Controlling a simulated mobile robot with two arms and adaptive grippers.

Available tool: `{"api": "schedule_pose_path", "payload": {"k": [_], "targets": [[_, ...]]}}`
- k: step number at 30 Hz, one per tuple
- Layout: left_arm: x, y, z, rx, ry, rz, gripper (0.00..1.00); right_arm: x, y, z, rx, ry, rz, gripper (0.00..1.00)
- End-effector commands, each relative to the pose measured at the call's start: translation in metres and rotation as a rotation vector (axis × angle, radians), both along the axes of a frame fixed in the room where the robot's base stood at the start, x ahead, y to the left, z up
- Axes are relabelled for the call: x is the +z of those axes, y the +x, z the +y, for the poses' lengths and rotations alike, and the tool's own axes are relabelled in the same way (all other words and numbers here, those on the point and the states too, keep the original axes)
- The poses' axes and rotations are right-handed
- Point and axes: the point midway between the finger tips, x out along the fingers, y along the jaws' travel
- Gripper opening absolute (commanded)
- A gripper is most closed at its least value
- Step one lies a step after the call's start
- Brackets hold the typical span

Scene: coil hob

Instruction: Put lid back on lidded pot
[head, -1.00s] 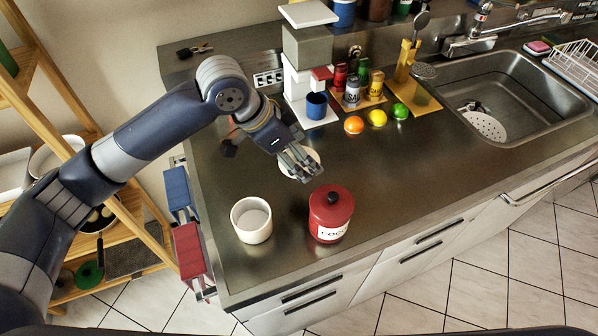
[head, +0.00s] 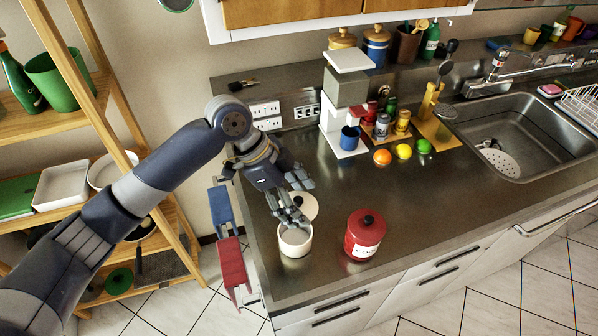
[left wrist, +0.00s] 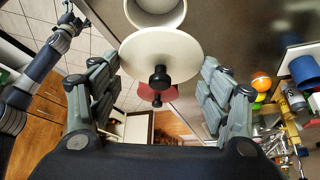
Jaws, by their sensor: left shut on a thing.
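The white lid (head: 307,205) with a black knob is in my left gripper (head: 290,208), just behind and above the white pot (head: 295,243) in the head view. Fingers hide part of the lid there. The pot stands upright on the counter, its opening partly covered from view by fingers. In the left wrist view the lid (left wrist: 140,50) sits between the two fingers of the gripper (left wrist: 160,85), its knob facing the camera. The pot (left wrist: 150,14) shows beyond the lid's upper edge.
A red canister (head: 364,236) with a black knob stands close to the right of the pot. A coffee machine (head: 345,90), blue cup (head: 349,138), fruit and spice jars stand farther back. The counter (head: 440,190) is clear in the middle right; its front edge is near the pot.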

Motion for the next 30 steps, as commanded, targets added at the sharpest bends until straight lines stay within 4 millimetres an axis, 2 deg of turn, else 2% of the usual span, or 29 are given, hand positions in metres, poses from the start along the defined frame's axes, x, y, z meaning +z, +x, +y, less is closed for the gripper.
{"api": "schedule_pose_path", "payload": {"k": [2,8,18,24,30], "targets": [[-0.001,-0.004,-0.001,-0.041,-0.008,0.003,0.51,0.01,-0.002,0.006,-0.001,0.008,0.003,0.84],[-0.01,-0.007,-0.001,-0.083,-0.016,-0.002,0.51,0.009,0.0,0.005,0.001,0.005,0.0,0.84],[-0.035,-0.007,0.0,-0.08,-0.014,-0.002,0.51,-0.016,0.008,-0.012,0.002,-0.014,-0.009,0.84],[-0.055,-0.007,0.0,-0.08,-0.014,-0.003,0.51,-0.036,0.008,-0.011,0.002,-0.013,-0.009,0.84],[-0.067,-0.006,-0.001,-0.079,-0.014,-0.003,0.51,-0.039,0.007,-0.005,-0.001,-0.005,-0.008,0.84]]}}
